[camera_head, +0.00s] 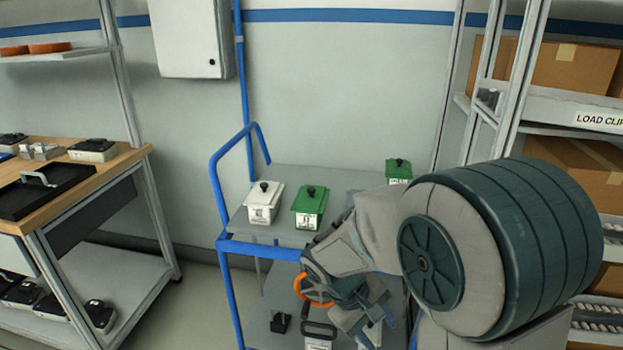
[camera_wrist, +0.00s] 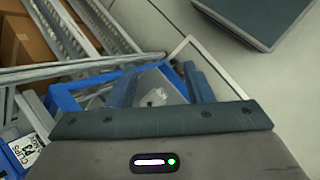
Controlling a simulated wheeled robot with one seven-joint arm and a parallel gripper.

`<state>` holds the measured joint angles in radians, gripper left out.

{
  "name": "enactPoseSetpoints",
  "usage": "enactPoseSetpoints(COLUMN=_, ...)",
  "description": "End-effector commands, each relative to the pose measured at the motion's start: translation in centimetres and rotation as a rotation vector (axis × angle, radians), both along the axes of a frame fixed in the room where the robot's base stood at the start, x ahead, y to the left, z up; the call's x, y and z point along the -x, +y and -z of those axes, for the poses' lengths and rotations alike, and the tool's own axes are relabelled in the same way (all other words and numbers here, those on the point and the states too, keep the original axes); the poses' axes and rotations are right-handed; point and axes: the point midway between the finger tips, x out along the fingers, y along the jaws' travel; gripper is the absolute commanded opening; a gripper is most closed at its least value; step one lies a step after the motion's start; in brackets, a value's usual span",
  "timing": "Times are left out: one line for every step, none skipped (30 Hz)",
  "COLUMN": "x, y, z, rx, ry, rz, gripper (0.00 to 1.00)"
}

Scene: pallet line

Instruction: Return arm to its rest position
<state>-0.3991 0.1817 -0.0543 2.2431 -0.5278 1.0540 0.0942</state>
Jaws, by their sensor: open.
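My gripper (camera_head: 377,328) hangs at the end of my folded arm, low in front of the blue-framed cart (camera_head: 228,245) in the head view. Its two fingers stand apart with nothing held between them. The fingers also show apart in the wrist view (camera_wrist: 161,88), with part of a blue frame and a small grey-white item beyond them. My arm's large rounded link covers the right side of the head view and hides part of the cart and the shelf behind it.
A white box (camera_head: 264,204) and two green boxes, one nearer (camera_head: 309,207) and one farther (camera_head: 398,171), stand on the cart's top. A wooden workbench (camera_head: 118,163) with a black tray (camera_head: 45,190) is at left. A shelf rack with cartons (camera_head: 575,70) is at right. Floor shows between bench and cart.

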Motion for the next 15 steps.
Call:
enactPoseSetpoints(x=0.8, y=-0.6, z=-2.6, rx=-0.045, ry=-0.031, rz=0.048, gripper=0.46)
enactPoseSetpoints(x=1.2, y=-0.8, z=-3.5, rx=-0.074, ry=-0.049, rz=0.077, gripper=0.46)
enactPoseSetpoints(x=1.8, y=-1.0, z=-4.7, rx=-0.111, ry=-0.073, rz=0.112, gripper=0.46)
enactPoseSetpoints(x=2.3, y=-1.2, z=-5.6, rx=-0.138, ry=-0.091, rz=0.139, gripper=0.46)
enactPoseSetpoints(x=2.8, y=-1.3, z=-6.4, rx=-0.165, ry=-0.11, rz=0.165, gripper=0.46)
enactPoseSetpoints(x=3.3, y=-1.5, z=-7.6, rx=-0.2, ry=-0.137, rz=0.2, gripper=0.46)
enactPoseSetpoints(x=3.8, y=-1.6, z=-8.5, rx=-0.226, ry=-0.157, rz=0.226, gripper=0.46)
enactPoseSetpoints(x=4.2, y=-1.7, z=-9.3, rx=-0.253, ry=-0.177, rz=0.252, gripper=0.46)
enactPoseSetpoints(x=4.8, y=-1.9, z=-10.4, rx=-0.287, ry=-0.205, rz=0.285, gripper=0.46)
enactPoseSetpoints(x=5.2, y=-1.9, z=-11.2, rx=-0.312, ry=-0.227, rz=0.31, gripper=0.46)
enactPoseSetpoints(x=5.7, y=-2.0, z=-12.0, rx=-0.337, ry=-0.25, rz=0.334, gripper=0.46)
enactPoseSetpoints(x=6.2, y=-2.1, z=-13.1, rx=-0.369, ry=-0.278, rz=0.364, gripper=0.46)
enactPoseSetpoints(x=6.6, y=-2.1, z=-13.8, rx=-0.392, ry=-0.3, rz=0.386, gripper=0.46)
enactPoseSetpoints(x=6.9, y=-2.1, z=-14.5, rx=-0.415, ry=-0.323, rz=0.407, gripper=0.46)
enactPoseSetpoints(x=7.4, y=-2.1, z=-15.3, rx=-0.442, ry=-0.35, rz=0.432, gripper=0.46)
